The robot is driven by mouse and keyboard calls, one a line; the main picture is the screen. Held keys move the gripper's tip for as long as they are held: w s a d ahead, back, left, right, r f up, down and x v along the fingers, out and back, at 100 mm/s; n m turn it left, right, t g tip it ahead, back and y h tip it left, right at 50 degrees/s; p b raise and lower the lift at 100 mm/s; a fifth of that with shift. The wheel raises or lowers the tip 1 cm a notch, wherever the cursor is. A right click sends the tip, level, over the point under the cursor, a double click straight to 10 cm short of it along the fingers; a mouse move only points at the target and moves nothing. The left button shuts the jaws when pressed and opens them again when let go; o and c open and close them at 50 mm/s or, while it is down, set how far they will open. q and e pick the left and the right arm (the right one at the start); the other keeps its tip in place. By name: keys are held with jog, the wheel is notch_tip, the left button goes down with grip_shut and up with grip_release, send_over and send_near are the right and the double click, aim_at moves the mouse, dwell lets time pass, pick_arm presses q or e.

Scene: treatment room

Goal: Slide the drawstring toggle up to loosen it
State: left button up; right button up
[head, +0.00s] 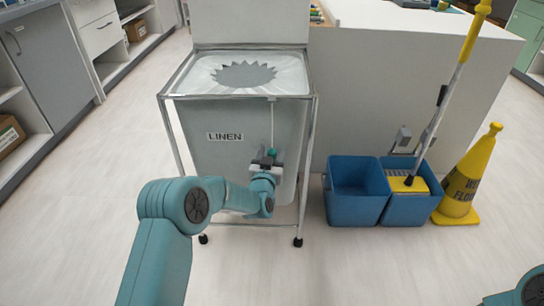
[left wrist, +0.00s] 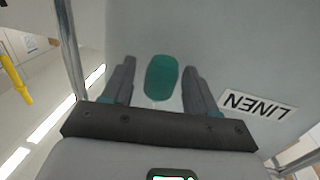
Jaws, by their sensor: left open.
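The drawstring toggle (head: 272,153) is a small teal piece on a pale cord (head: 272,120) hanging down the front of the linen hamper bag (head: 225,158). My left gripper (head: 267,161) is at the toggle, in front of the bag. In the left wrist view the toggle (left wrist: 161,77) is between the two open fingers of my left gripper (left wrist: 159,88), with a gap on each side. The bag's gathered mouth (head: 244,75) shows a jagged grey opening. Of my right arm, only a teal part shows at the lower right corner; its gripper is out of view.
A metal frame (head: 310,150) on casters holds the bag. To the right stand a blue mop bucket (head: 355,200) with a yellow-handled mop (head: 470,35) and a yellow floor cone (head: 465,180). Cabinets (head: 40,55) line the left. The floor in front is clear.

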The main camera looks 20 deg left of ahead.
pick_arm(q)
jog(key=shift+w, duration=0.25)
grip_shut()
notch_tip(320, 180, up, 8)
jog(key=p, duration=0.2)
jog(key=shift+f+p, duration=0.25)
jog(key=shift+p, duration=0.1)
jog(key=shift+r, duration=0.4)
grip_release()
jog(key=shift+s+r, duration=0.1)
jog(key=shift+r, duration=0.05)
jog(key=shift+f, duration=0.2)
